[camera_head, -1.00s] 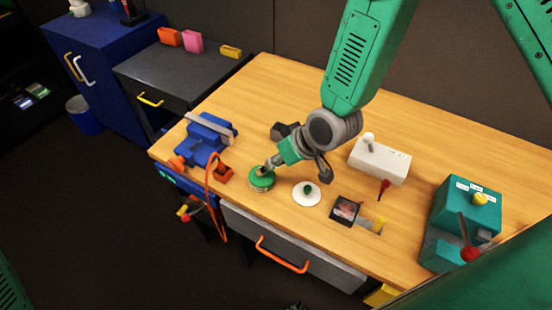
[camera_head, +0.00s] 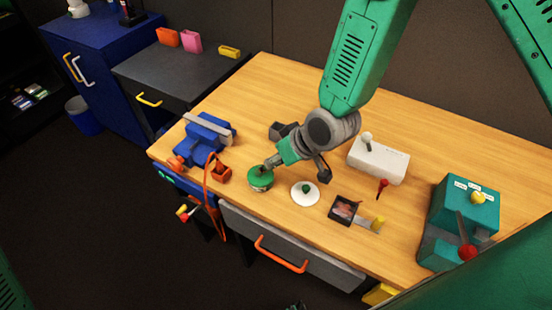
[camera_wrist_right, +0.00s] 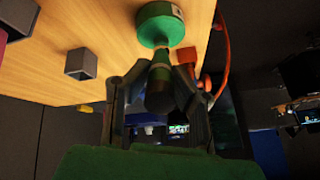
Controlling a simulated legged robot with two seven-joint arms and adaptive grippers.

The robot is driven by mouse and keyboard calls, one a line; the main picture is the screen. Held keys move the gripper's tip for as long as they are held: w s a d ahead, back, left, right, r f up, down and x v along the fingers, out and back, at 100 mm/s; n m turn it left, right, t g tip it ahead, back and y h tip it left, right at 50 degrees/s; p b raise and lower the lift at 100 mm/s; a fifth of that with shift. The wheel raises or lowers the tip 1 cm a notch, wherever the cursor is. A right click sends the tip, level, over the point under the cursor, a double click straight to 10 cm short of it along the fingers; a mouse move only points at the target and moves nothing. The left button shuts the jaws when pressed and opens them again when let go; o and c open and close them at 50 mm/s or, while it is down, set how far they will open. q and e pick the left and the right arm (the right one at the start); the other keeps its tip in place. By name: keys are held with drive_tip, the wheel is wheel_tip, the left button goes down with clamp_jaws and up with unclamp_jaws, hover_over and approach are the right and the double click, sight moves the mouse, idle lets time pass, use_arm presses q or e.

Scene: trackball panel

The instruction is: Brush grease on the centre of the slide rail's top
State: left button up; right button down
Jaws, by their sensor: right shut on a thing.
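A green round tin (camera_head: 260,180) stands near the front edge of the workbench; its green round shape also shows at the top of the wrist view (camera_wrist_right: 160,24). My right gripper (camera_head: 268,166) is just above the tin, shut on a dark and green brush handle (camera_wrist_right: 159,75). The handle points at the tin; its bristles are hidden, and I cannot tell whether they touch the grease. A pale grey bar (camera_head: 207,127), which looks like the slide rail, lies across the top of a blue vise (camera_head: 205,145), left of the tin. My left gripper is not in view.
An orange-red block (camera_head: 221,173) and an orange cable (camera_head: 208,190) sit between vise and tin.

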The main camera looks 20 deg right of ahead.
drive_tip(key=shift+s+f, duration=0.1)
drive_tip(key=shift+s, duration=0.05)
drive_tip(key=shift+r+p, duration=0.8)
drive_tip(key=shift+r, duration=0.05)
wheel_tip(320, 180, up, 6)
drive_tip(key=p, duration=0.4)
drive_tip(key=shift+f+p, duration=0.25)
drive_tip(key=shift+p, duration=0.05)
drive_tip(key=shift+f, duration=0.1)
